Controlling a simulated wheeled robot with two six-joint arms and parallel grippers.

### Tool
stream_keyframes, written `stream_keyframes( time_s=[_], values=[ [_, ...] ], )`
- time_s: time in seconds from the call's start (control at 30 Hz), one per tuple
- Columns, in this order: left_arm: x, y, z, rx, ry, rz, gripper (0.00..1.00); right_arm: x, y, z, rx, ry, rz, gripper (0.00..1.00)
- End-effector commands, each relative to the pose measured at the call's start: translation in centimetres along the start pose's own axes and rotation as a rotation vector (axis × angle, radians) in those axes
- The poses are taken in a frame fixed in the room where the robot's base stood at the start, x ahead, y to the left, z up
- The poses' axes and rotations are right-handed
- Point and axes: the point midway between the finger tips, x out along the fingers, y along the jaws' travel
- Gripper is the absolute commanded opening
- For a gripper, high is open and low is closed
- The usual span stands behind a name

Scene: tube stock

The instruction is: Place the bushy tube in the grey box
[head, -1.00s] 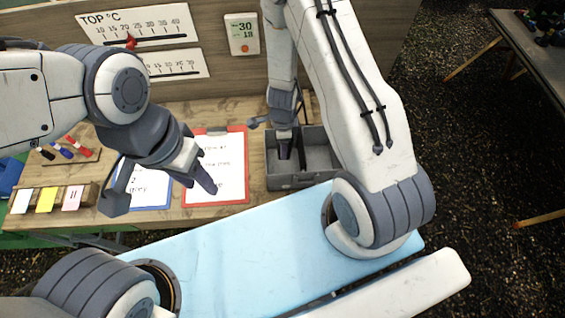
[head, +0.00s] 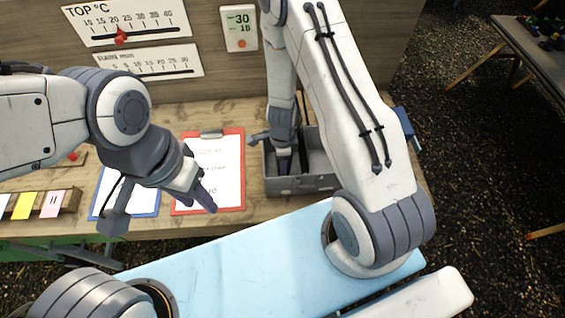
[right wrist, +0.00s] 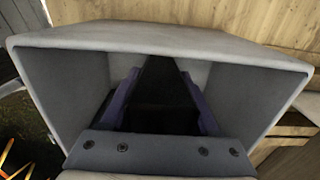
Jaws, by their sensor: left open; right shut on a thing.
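The grey box (head: 315,184) stands open on the wooden table, right of the red clipboard. My right gripper (head: 285,163) points down inside it, near its left part. In the right wrist view the box (right wrist: 170,40) surrounds my two purple fingers (right wrist: 163,100), which are shut on a black, tapering thing (right wrist: 160,92). It appears to be the tube, but its bushy texture cannot be made out. Whether it touches the box floor is hidden. My left gripper (head: 160,211) is open and empty, over the front of the table by the clipboards.
A red clipboard (head: 237,150) and a blue clipboard (head: 100,207) lie left of the box. Coloured cards (head: 22,206) stand in a holder at the far left. The back board carries scale signs (head: 125,22) and a display (head: 240,28).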

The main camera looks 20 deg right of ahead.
Motion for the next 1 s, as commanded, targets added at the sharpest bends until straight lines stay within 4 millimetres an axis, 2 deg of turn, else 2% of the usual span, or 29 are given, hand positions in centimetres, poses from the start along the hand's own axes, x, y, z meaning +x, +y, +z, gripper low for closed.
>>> stream_keyframes(
  time_s=[0.13, 0.17, 0.2, 0.23, 0.53, 0.67, 1.0],
  values=[
    [0.5, 0.0, 0.0, 0.000, 0.000, 0.000, 0.41, 0.5, 0.0, 0.0, 0.000, 0.000, 0.000, 0.00],
    [0.4, 0.0, 0.0, -0.001, 0.000, 0.000, 0.41, 0.4, 0.0, 0.0, 0.000, 0.000, 0.000, 0.65],
    [0.3, 0.0, 0.0, -0.001, 0.000, 0.000, 0.41, 0.3, 0.0, 0.0, 0.000, 0.000, 0.000, 0.81],
    [0.3, 0.0, 0.0, -0.001, 0.000, 0.000, 0.41, 0.3, 0.0, 0.0, 0.000, 0.000, 0.000, 0.91],
    [0.3, 0.0, 0.0, -0.001, 0.000, 0.000, 0.41, 0.3, 0.0, 0.0, 0.000, 0.000, 0.000, 0.91],
    [-0.4, 0.0, 0.0, 0.000, 0.000, 0.000, 0.41, -0.4, 0.0, 0.0, 0.000, 0.000, 0.000, 0.91],
    [-5.8, 0.4, -0.3, 0.004, 0.000, 0.000, 0.41, -5.8, 0.0, 0.0, 0.001, 0.000, 0.000, 0.91]
  ],
)
